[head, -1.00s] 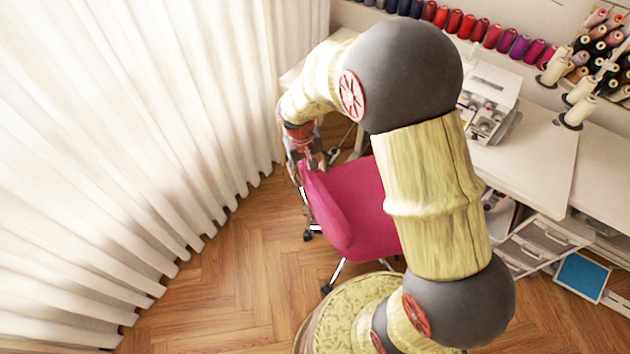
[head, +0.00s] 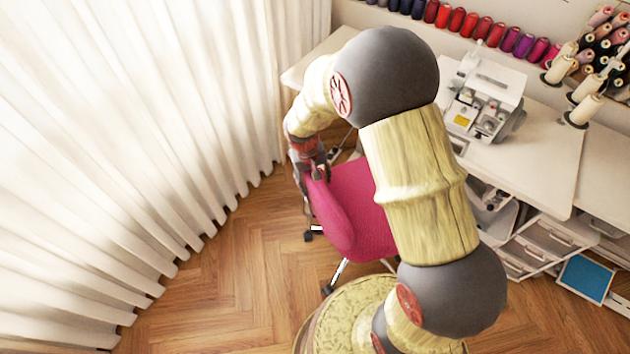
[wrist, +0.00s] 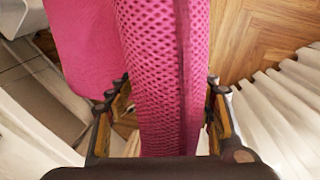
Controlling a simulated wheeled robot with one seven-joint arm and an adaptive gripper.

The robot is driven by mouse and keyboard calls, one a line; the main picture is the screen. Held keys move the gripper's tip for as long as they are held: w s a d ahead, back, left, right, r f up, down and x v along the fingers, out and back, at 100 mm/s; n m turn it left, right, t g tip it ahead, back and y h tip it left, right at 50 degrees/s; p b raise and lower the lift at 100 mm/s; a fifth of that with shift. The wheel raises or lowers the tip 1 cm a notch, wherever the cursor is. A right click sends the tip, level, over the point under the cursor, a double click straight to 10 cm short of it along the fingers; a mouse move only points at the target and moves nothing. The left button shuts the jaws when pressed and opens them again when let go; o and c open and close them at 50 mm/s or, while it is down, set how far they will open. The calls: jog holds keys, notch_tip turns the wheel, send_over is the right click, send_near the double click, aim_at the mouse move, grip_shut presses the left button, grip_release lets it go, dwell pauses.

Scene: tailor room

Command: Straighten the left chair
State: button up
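The pink chair (head: 345,205) stands between the curtain and the white desk, partly hidden behind my arm. Its backrest faces the curtain side, and its seat is to the right. My gripper (head: 312,174) is at the top of the backrest in the head view. In the wrist view, the pink mesh backrest (wrist: 162,70) runs between the two fingers of my gripper (wrist: 165,112). The fingers are spread, one on each side of the backrest, with small gaps showing beside it. Firm contact cannot be made out.
A white pleated curtain (head: 120,150) fills the left. The white desk (head: 535,150) at right carries a sewing machine (head: 485,100), with drawers (head: 545,240) below. Thread spools line the back wall. Wooden floor (head: 235,260) is clear between curtain and chair.

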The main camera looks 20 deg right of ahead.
grip_shut()
dwell(0.5)
